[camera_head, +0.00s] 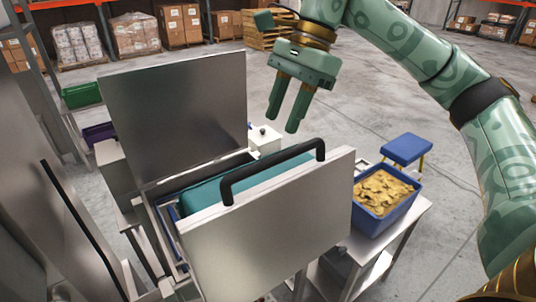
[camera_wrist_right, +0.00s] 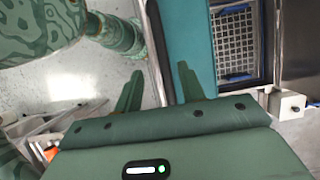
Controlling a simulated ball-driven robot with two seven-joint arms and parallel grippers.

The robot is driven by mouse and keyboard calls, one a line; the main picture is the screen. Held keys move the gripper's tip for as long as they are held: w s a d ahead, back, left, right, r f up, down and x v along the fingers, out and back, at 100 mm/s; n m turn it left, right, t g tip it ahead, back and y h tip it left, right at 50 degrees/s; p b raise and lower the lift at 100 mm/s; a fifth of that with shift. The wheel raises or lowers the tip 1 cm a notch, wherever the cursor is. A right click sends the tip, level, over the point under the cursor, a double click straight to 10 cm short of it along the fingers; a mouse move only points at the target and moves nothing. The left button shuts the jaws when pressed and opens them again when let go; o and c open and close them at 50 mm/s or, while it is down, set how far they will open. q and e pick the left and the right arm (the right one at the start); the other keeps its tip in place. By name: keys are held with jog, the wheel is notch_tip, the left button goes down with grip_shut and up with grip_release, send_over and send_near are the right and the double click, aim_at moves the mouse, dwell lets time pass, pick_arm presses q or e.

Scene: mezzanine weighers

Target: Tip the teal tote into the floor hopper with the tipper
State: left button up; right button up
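The teal tote (camera_head: 245,182) sits low in the steel tipper (camera_head: 270,235), mostly hidden behind its front panel. A black bar handle (camera_head: 272,168) stands on that panel's top edge. A tall steel plate (camera_head: 175,115) rises behind the tote. My right gripper (camera_head: 282,122) is open and empty, above and beyond the handle, touching nothing visible. In the right wrist view its fingers (camera_wrist_right: 158,88) are apart, and a teal surface (camera_wrist_right: 190,35) lies beyond them beside a grid with blue parts (camera_wrist_right: 237,42). I cannot tell if that grid belongs to the floor hopper. My left gripper is not in view.
A blue bin of yellowish pieces (camera_head: 382,193) stands on a steel table at right, near a blue stool (camera_head: 407,149). A white box with a knob (camera_head: 264,139) is beside the tipper. Green (camera_head: 82,95) and purple (camera_head: 98,132) bins are at left.

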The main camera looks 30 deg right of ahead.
aim_at(266, 159)
jog(key=x, duration=0.7)
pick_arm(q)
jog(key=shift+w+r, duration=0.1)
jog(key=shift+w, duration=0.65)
pick_arm(e)
jog(key=shift+a+f, duration=0.25)
jog(key=shift+f, duration=0.3)
jog(key=shift+w, duration=0.1)
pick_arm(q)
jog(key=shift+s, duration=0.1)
pick_arm(e)
grip_shut()
